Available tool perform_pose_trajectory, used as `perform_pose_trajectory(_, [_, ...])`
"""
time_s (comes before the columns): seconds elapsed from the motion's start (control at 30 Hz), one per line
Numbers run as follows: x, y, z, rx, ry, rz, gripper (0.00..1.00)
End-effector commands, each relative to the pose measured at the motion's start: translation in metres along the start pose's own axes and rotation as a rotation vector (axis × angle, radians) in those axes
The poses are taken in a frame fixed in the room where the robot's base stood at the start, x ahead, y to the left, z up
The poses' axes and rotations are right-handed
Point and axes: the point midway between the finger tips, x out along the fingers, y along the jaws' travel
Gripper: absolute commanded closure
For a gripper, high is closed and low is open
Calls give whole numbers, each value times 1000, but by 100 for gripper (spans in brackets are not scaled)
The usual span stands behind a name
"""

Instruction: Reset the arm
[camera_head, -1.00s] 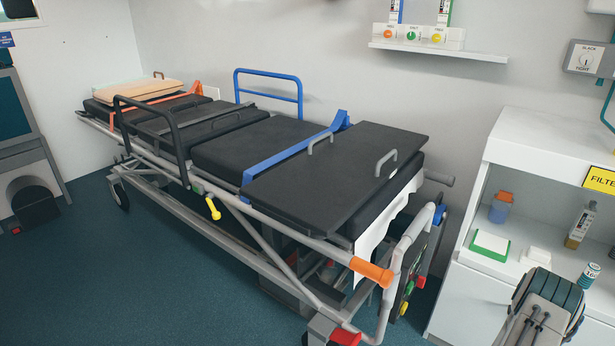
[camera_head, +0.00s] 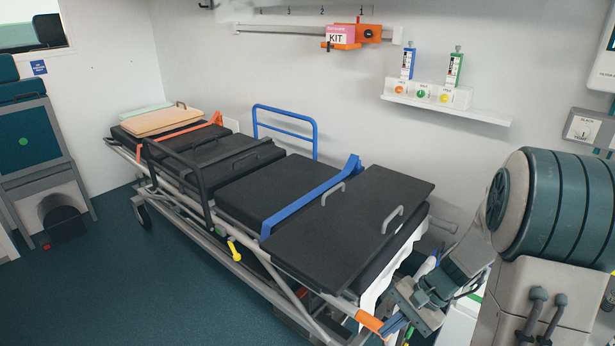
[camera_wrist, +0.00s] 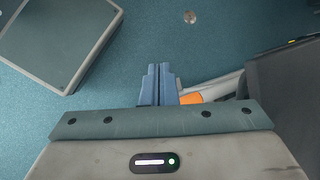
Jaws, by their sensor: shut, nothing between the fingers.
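My gripper (camera_head: 392,326) is at the bottom right of the head view, in front of the stretcher's foot end and close to its orange handle (camera_head: 369,320). I cannot tell whether it touches the frame. In the wrist view, the two blue fingers of my gripper (camera_wrist: 160,84) point away from the wrist and lie together with nothing between them. The floor (camera_wrist: 140,45) shows beyond them. My arm is folded at the right of the head view.
The stretcher (camera_head: 300,245) with black pads fills the middle. An orange handle (camera_wrist: 192,98) lies just right of my fingers in the wrist view. Floor (camera_head: 110,290) is open at left.

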Motion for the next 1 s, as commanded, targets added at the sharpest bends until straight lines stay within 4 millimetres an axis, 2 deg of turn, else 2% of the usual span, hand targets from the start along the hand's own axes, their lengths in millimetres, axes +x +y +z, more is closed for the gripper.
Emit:
perform_pose_trajectory(0.03, [-24,-11,23,-61,32,34,100])
perform_pose_trajectory(0.2, [-69,-23,76,-243,131,150,100])
perform_pose_trajectory(0.6, [-172,-38,182,-654,406,370,100])
perform_pose_trajectory(0.8, [-204,-39,212,-793,517,431,100])
perform_pose_trajectory(1.0, [-211,-38,220,-838,556,452,100])
